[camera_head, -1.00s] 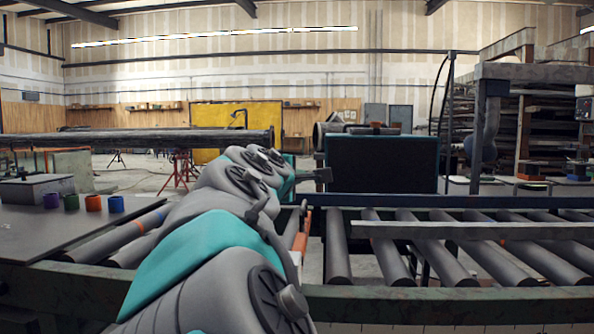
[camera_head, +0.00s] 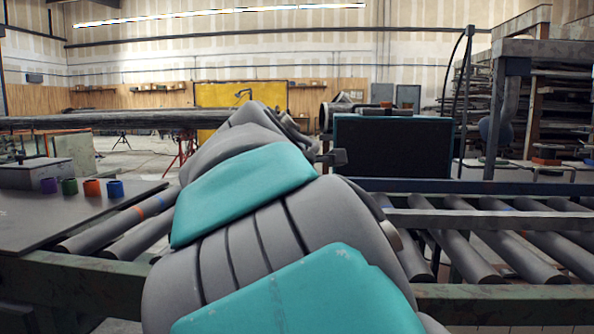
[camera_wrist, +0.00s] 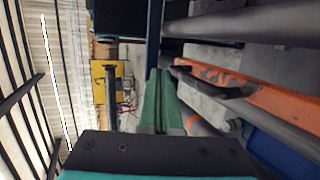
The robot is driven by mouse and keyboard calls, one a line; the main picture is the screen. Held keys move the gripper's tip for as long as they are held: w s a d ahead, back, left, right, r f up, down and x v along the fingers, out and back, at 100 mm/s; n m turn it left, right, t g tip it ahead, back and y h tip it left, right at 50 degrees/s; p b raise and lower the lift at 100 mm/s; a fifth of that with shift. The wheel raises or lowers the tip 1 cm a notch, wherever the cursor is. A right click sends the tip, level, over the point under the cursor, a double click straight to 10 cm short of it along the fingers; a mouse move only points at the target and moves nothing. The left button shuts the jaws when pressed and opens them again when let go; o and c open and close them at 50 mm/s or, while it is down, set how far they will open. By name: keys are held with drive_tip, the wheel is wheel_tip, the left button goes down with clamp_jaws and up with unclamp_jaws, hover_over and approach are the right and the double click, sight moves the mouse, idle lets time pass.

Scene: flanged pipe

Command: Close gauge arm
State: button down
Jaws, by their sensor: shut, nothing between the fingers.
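An orange bar with worn paint, which looks like the gauge arm (camera_wrist: 262,98), runs across the right half of the wrist view. A dark curved piece (camera_wrist: 222,90) lies along its near side. My gripper (camera_wrist: 160,74) shows in the wrist view as green fingers pressed together above a dark plate with screws. Its tips are left of the orange bar's end in that picture; I see no clear contact. In the head view my arm covers the gripper and the bar.
A roller conveyor (camera_head: 462,240) with a front rail (camera_head: 500,300) lies to the right. A long dark pipe (camera_head: 110,119) is at the left. Small coloured cups (camera_head: 92,187) stand on a grey table (camera_head: 40,215). A dark panel (camera_head: 392,147) stands behind the conveyor.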

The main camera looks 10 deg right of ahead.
drive_tip(key=shift+w+f, duration=0.1)
drive_tip(key=shift+f, duration=0.05)
idle(0.3)
wheel_tip(320, 180, up, 14)
drive_tip(key=a+p, duration=0.1)
drive_tip(key=a, duration=0.1)
drive_tip(key=shift+w+a+f, duration=0.15)
drive_tip(key=shift+w+a, duration=0.2)
drive_tip(key=shift+w, duration=0.05)
idle(0.4)
